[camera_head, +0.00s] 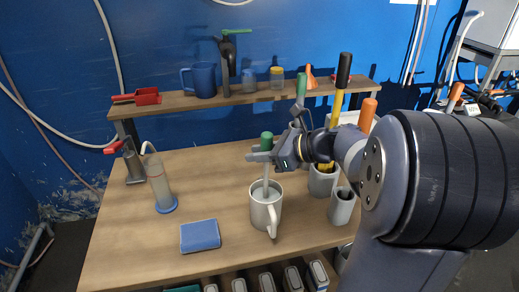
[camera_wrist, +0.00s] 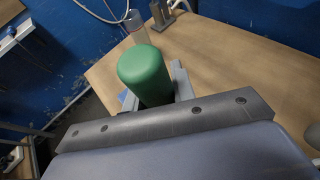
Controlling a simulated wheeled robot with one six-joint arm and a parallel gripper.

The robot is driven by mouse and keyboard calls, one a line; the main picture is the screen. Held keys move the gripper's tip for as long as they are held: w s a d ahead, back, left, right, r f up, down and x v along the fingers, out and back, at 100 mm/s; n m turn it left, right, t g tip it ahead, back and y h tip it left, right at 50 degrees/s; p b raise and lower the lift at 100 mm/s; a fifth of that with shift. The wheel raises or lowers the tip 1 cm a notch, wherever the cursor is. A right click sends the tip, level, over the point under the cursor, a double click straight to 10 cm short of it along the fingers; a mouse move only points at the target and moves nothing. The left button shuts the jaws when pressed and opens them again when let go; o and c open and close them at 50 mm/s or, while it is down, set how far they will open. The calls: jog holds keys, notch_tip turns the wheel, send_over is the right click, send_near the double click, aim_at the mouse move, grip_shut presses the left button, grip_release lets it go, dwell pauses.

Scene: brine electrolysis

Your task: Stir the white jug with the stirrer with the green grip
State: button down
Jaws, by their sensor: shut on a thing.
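The white jug (camera_head: 266,211) stands upright on the wooden table, right of the blue block, its handle toward the front. My gripper (camera_head: 263,155) is above the jug and shut on the stirrer with the green grip (camera_head: 266,142). The stirrer's pale shaft (camera_head: 265,178) runs down into the jug's mouth; its lower end is hidden inside. In the wrist view the green grip (camera_wrist: 145,72) stands between the jaws (camera_wrist: 157,95), close to the camera. The jug does not show in the wrist view.
A blue block (camera_head: 200,236) lies left of the jug. A clear cylinder with a blue base (camera_head: 161,185) stands further left. Grey holders (camera_head: 342,206) with tools stand to the right. A raised shelf (camera_head: 180,104) at the back bears a blue mug (camera_head: 203,80). The front left table is clear.

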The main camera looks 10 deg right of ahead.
jog(key=shift+f+b, duration=1.6)
jog(key=shift+f, duration=1.15)
